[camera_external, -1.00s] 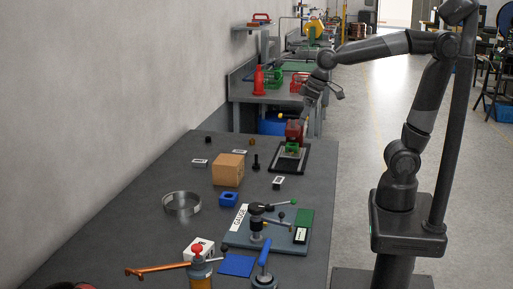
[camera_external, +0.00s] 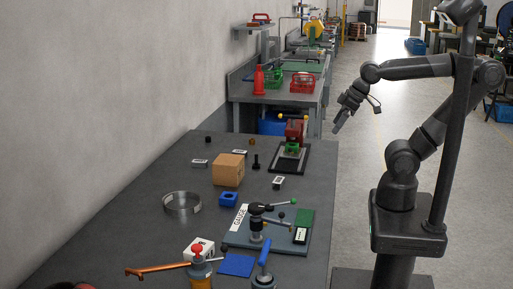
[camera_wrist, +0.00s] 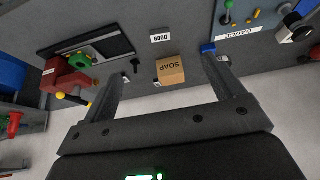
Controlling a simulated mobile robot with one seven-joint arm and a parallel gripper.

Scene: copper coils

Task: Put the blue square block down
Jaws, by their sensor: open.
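The blue square block (camera_external: 228,199) sits on the grey table, just in front of the cardboard box. It has a dark opening in its top. In the wrist view a blue piece (camera_wrist: 208,48), likely this block, shows partly behind a finger tip. My gripper (camera_external: 338,124) is off the table's right edge, above the floor and well apart from the block. In the wrist view my gripper (camera_wrist: 161,68) has its fingers wide apart with nothing held between them.
The cardboard box (camera_external: 229,169) stands behind the block. A metal ring (camera_external: 182,204) lies to its left, a clamp fixture plate (camera_external: 240,238) in front. A red press (camera_external: 294,132) stands at the far end. A flat blue square (camera_external: 237,265) lies near the front.

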